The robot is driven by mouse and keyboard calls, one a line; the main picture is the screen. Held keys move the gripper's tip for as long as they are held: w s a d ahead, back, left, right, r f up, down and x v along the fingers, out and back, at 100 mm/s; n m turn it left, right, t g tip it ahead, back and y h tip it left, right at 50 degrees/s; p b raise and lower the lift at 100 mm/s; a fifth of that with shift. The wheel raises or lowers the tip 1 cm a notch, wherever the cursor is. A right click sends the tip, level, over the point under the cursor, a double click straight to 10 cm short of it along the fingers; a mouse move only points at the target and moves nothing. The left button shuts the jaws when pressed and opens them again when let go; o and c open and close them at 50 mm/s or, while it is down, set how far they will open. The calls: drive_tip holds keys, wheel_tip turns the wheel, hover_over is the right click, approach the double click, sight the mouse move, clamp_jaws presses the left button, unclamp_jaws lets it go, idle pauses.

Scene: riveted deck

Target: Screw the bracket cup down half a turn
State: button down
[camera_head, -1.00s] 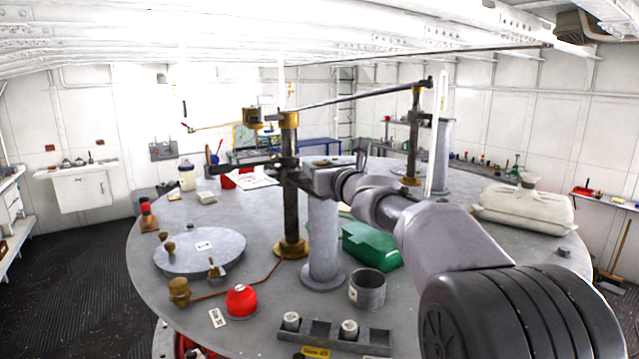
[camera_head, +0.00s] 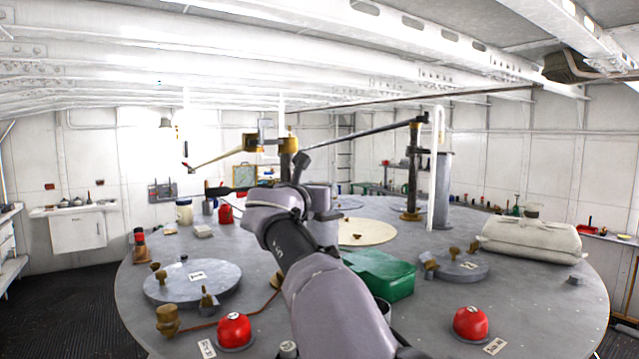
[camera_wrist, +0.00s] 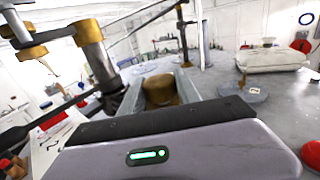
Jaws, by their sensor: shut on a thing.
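My gripper (camera_wrist: 160,77) shows in the wrist view with a jaw on each side of a brass cup (camera_wrist: 160,91), which I take to be the bracket cup. The jaws are shut on its sides and its rounded top shows between them. In the head view my arm hides the cup, and only the purple-grey gripper body (camera_head: 318,197) shows, just right of the upright post. The post (camera_wrist: 98,62), with brass collars, stands close to the left of the jaws. The cup's thread and lower part are hidden.
A brass-ended lever (camera_wrist: 32,52) juts left from the post. A green case (camera_head: 385,272), a red cap (camera_head: 471,322) and a white bag (camera_head: 530,240) lie on the round grey table. A second post (camera_head: 413,175) stands behind. The right side of the table has free room.

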drive_tip(key=shift+h, duration=0.3)
drive_tip(key=c, duration=0.9)
unclamp_jaws()
drive_tip(key=shift+o, duration=0.2)
drive_tip(key=shift+s, duration=0.1)
drive_tip(key=b+v, duration=0.4)
drive_tip(key=v, duration=1.3)
drive_tip(key=shift+r+b, duration=0.25)
drive_tip(key=shift+b, duration=0.15)
drive_tip(key=shift+a, duration=0.1)
